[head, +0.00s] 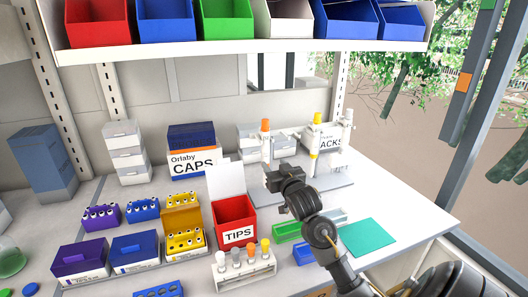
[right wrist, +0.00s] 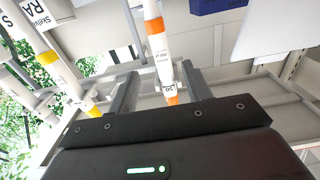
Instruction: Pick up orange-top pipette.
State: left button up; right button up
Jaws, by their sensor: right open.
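The orange-top pipette (head: 265,145) stands upright at the left of a grey pipette stand (head: 330,197) on the bench. In the right wrist view the white pipette (right wrist: 163,55) has orange parts and lies between the two spread fingers, with clear gaps at its sides. My right gripper (head: 272,180) is open in front of the pipette's lower part in the head view. Its fingers also show in the right wrist view (right wrist: 158,90). Contact with the pipette is not visible. My left gripper is out of view.
Other pipettes (head: 314,140) with yellow parts stand to the right on the stand. A red TIPS box (head: 235,213) with a raised lid is left of my right arm. A tube rack (head: 245,270) is in front. A green mat (head: 363,238) lies at right.

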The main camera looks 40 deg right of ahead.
aim_at(267, 156)
jog(key=x, duration=0.4)
jog(key=shift+p, duration=0.35)
jog(key=shift+w+f, duration=0.1)
jog(key=shift+w, duration=0.05)
jog(key=shift+w+d, duration=0.1)
jog(key=p+x, duration=0.2)
jog(key=x, duration=0.2)
jog(key=shift+w, duration=0.45)
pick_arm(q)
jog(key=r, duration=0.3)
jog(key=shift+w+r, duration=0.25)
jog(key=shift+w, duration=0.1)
pick_arm(e)
jog(key=shift+s, duration=0.1)
jog(key=c, duration=1)
